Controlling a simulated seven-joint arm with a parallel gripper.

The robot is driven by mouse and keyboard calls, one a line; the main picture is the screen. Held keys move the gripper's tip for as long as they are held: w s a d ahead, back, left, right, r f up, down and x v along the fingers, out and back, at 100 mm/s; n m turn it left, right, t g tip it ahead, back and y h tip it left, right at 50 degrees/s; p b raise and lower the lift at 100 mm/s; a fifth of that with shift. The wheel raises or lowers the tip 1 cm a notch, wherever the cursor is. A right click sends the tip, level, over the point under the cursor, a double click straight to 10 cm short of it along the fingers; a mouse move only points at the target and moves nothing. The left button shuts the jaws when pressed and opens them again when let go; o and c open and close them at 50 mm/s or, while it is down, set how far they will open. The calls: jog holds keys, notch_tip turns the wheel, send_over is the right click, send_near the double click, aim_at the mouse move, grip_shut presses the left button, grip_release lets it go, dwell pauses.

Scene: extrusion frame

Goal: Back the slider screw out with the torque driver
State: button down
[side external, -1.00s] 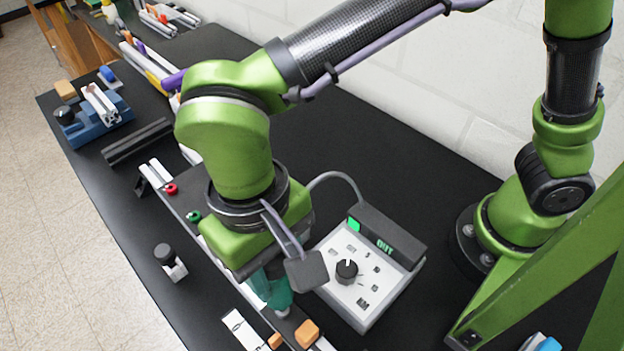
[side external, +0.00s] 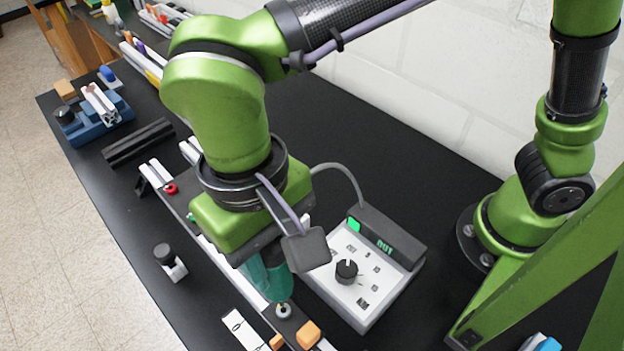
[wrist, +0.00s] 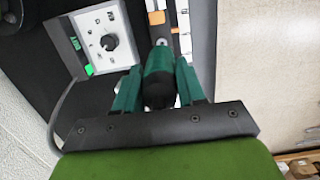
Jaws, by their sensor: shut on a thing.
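My gripper (side external: 268,262) is shut on the torque driver, a teal tool with a dark rear end (wrist: 159,90), held between its teal fingers. The gripper points down above the pale extrusion rail (side external: 240,278) near the front of the bench. A small silvery round part (side external: 283,311) shows just below the gripper. It also shows beyond the driver in the wrist view (wrist: 161,42). I cannot tell whether it is the driver's nose or the slider screw. The control box (side external: 345,285) has a black dial, a lit green light and a display reading OUT.
Orange blocks (side external: 307,334) lie by the rail's near end. A white plate (side external: 240,328) lies beside it. A small clamp with a black knob (side external: 165,257) stands left of the rail. A blue fixture (side external: 95,122) is at the far left. The bench behind the box is clear.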

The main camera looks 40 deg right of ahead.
jog(key=shift+r, duration=1.55)
jog(key=w+d+f+m, duration=0.1)
jog(key=w+d+m, duration=0.3)
jog(key=w+d, duration=1.1)
jog(key=w+d+f+n, duration=0.2)
jog(key=d, duration=0.8)
jog(key=w+d+f+n, duration=0.1)
jog(key=d+n, duration=0.1)
jog(key=d, duration=0.9)
jog(key=shift+w+f, duration=0.35)
jog(key=shift+w, duration=0.05)
